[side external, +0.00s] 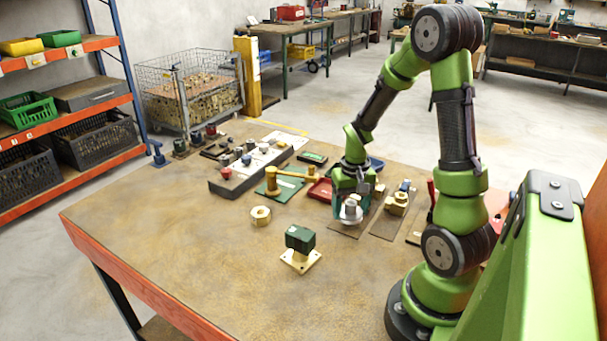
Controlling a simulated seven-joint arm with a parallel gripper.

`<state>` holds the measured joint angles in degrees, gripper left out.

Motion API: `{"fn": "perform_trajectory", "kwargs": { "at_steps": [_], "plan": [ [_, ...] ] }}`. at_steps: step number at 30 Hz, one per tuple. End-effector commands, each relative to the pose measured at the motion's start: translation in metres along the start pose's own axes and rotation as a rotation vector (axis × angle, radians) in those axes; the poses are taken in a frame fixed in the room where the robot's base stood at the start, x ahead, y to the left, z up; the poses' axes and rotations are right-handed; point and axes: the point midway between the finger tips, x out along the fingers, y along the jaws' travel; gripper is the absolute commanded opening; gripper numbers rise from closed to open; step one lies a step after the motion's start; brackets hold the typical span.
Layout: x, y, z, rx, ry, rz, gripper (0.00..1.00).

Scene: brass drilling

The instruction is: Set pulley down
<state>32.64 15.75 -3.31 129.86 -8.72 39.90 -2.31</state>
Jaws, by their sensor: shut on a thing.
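My gripper (351,198) is low over the right part of the brown work table (170,205). It is shut on a small silver-grey round part, which looks like the pulley (350,213). The pulley is at or just above a dark flat plate (346,227). I cannot tell whether it touches the plate. The fingers and a dark green part around them hide some of it.
Right of my gripper, brass parts (396,204) sit on another dark plate. To the left are a red tray (320,190), a brass hammer-like piece (275,180) on a green mat, a brass nut (261,216) and a green block on a brass plate (300,260). The table's front left is clear.

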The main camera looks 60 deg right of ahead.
Motion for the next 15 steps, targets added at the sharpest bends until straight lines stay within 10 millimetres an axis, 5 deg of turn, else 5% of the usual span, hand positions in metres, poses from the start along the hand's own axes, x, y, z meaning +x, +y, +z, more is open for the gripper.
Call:
{"fn": "perform_trajectory", "kwargs": {
  "at_steps": [6,15],
  "plan": [
    [0.026,0.0,0.001,0.0,-0.004,0.0,0.31],
    [0.028,0.0,0.0,0.0,-0.001,0.0,0.31]
  ]
}}
